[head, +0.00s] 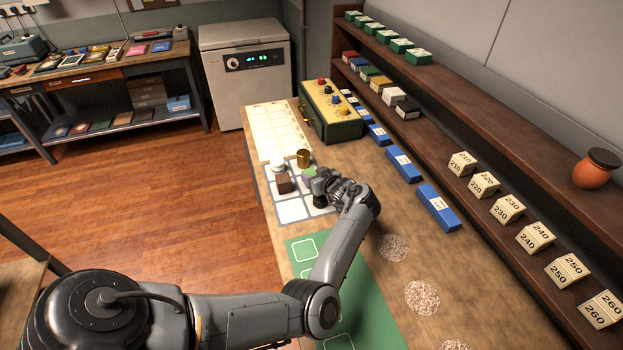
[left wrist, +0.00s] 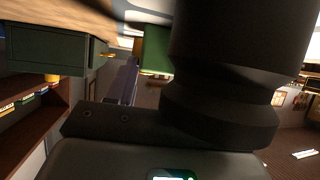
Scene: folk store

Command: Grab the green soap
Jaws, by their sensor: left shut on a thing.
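The green soap (head: 309,173) shows as a small pale green patch on the white grid tray (head: 291,210) in the head view. My left gripper (head: 318,188) is at its near right side, shut on it, and hides most of it. I cannot tell whether the soap is lifted off the tray. In the left wrist view dark parts of my own arm fill much of the picture, and the fingertips do not show. My right gripper is not in view.
Beside the soap stand a dark brown block (head: 284,184), a white round piece (head: 278,165) and a brass cylinder (head: 303,158). A green control box (head: 331,112) stands behind. Blue boxes (head: 438,207) line the bench's right side. A green mat (head: 365,300) lies nearer.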

